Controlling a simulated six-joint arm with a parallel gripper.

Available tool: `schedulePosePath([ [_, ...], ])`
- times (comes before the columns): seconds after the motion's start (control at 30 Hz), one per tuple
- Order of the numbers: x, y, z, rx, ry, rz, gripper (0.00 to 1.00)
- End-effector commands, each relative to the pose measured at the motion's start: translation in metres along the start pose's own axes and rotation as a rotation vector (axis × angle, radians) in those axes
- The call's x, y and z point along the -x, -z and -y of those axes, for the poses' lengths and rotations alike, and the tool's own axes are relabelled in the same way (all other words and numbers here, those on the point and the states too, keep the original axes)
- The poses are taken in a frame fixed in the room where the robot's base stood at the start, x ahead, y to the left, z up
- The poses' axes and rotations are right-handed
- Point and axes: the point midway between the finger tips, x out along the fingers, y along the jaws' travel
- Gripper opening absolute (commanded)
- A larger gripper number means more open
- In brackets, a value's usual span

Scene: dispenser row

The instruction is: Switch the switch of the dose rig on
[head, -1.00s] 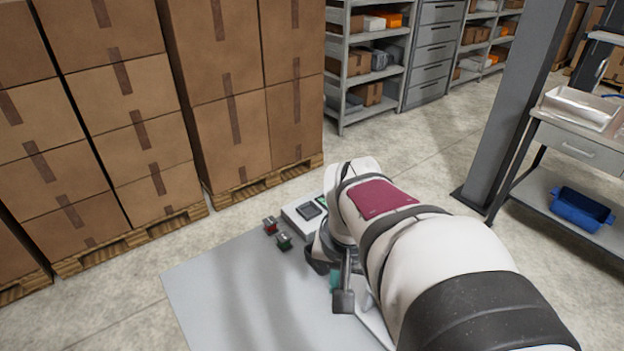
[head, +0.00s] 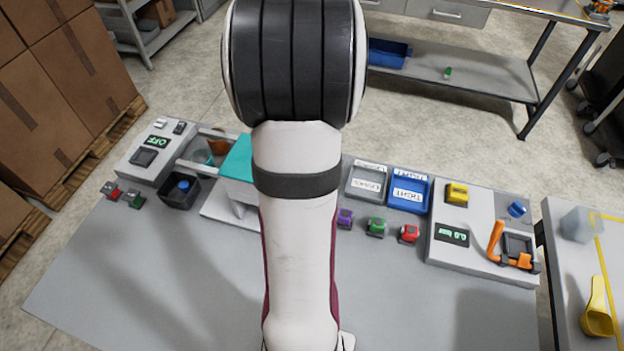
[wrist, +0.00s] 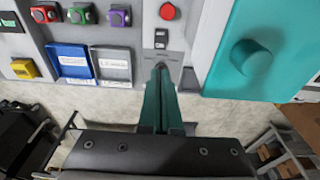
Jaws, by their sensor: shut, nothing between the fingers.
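The rig with the teal housing (head: 238,158) stands at the back of the table, partly behind my arm; I take it to be the dose rig. In the wrist view its teal housing (wrist: 262,48) with a round knob is at the right. Beside it a grey panel bears a red button and a small black-and-white rocker switch (wrist: 161,38). My gripper (wrist: 160,70) is shut and empty, its tips just short of the switch in the picture; I cannot tell whether they touch. In the head view my arm hides the switch and gripper.
A unit with an OFF display (head: 157,141) stands at the left, a black bin (head: 178,191) near it. A grey tray (head: 368,182) and a blue tray (head: 408,190) lie to the right, with small coloured blocks (head: 376,227) in front. The front table is clear.

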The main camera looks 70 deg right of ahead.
Motion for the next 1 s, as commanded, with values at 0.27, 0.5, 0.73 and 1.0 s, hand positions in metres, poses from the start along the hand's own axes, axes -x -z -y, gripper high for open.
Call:
schedulePosePath([
  [0.27, -0.058, -0.002, 0.0, 0.0, -0.001, 0.006, 0.0],
  [0.5, -0.107, -0.002, 0.0, 0.001, -0.001, 0.004, 0.0],
  [0.73, -0.129, -0.001, 0.0, 0.0, 0.0, 0.002, 0.0],
  [1.0, -0.13, -0.001, 0.0, 0.0, 0.001, 0.0, 0.0],
])
